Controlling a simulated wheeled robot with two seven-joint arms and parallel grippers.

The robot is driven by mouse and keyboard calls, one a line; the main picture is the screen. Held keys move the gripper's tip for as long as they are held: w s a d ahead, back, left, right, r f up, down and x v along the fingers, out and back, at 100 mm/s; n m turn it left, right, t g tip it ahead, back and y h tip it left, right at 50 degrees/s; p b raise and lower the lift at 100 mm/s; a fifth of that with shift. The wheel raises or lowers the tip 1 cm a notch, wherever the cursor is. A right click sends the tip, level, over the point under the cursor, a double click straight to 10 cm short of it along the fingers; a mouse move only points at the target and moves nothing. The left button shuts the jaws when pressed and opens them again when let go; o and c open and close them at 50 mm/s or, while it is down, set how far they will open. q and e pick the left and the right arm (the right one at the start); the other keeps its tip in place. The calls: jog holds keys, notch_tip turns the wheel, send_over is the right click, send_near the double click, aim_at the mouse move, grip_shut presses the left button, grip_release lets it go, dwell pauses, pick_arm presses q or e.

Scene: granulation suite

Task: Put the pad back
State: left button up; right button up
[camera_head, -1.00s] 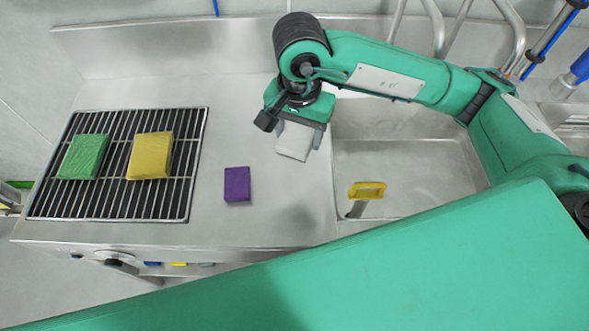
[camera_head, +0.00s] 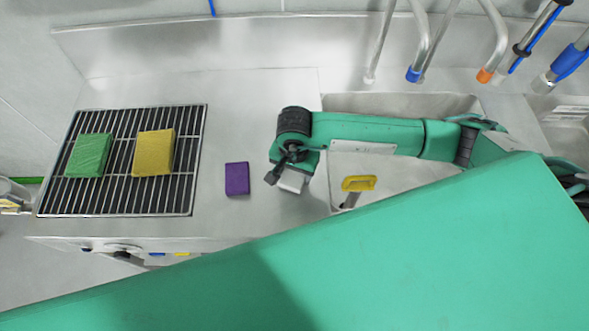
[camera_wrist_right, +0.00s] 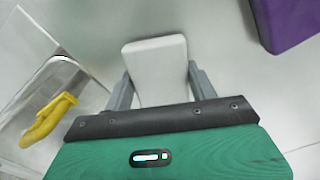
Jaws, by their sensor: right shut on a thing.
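My right gripper (camera_head: 292,176) is shut on a white pad (camera_head: 291,183), just right of the purple pad on the steel counter. In the right wrist view the white pad (camera_wrist_right: 157,62) sits between the two grey fingers of the gripper (camera_wrist_right: 163,90). I cannot tell whether the pad touches the counter. The purple pad (camera_head: 237,178) lies flat on bare steel. A green pad (camera_head: 89,155) and a yellow pad (camera_head: 154,152) lie on the wire rack (camera_head: 117,199). My left gripper is not in view.
A sink basin (camera_head: 400,103) lies right of the gripper, partly hidden by my arm, with a yellow handle (camera_head: 359,184) at its near side. Faucet pipes (camera_head: 418,45) stand behind it. The rack's right strip and the counter (camera_head: 235,110) behind the purple pad are clear.

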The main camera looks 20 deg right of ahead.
jog(key=shift+f, duration=0.3)
jog(key=shift+f, duration=0.1)
jog(key=shift+f+b, duration=0.15)
jog(key=shift+b, duration=0.15)
jog(key=o, duration=0.9)
jog(key=shift+o, duration=0.2)
